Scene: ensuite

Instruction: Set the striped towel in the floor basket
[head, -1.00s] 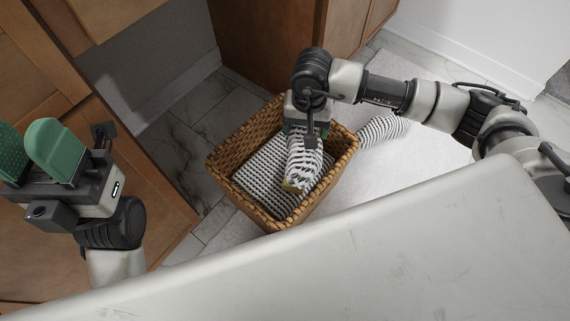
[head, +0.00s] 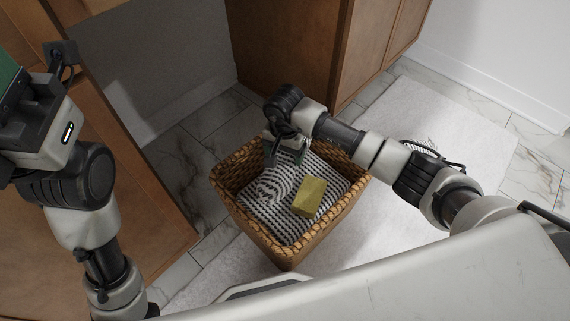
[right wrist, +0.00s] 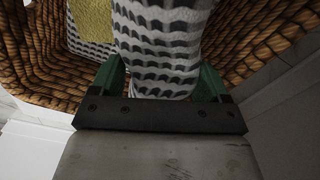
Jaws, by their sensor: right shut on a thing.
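The striped towel (head: 272,188), white with dark wavy stripes, is inside the wicker basket (head: 297,250) on the floor. My right gripper (head: 284,155) is over the back left part of the basket, shut on the towel's upper end. In the right wrist view the towel (right wrist: 160,45) runs out between the green fingers (right wrist: 160,80), with wicker walls around it. The towel's lower part seems to rest on the patterned cloth in the basket; the exact contact is unclear. My left gripper (head: 12,85) is at the left edge, its fingers mostly cut off.
A yellow sponge-like block (head: 310,197) lies in the basket on a black-and-white patterned cloth (head: 335,185). Another striped item (head: 420,146) is on the pale mat (head: 455,110), partly behind my right arm. Wooden cabinets (head: 285,45) stand behind and to the left.

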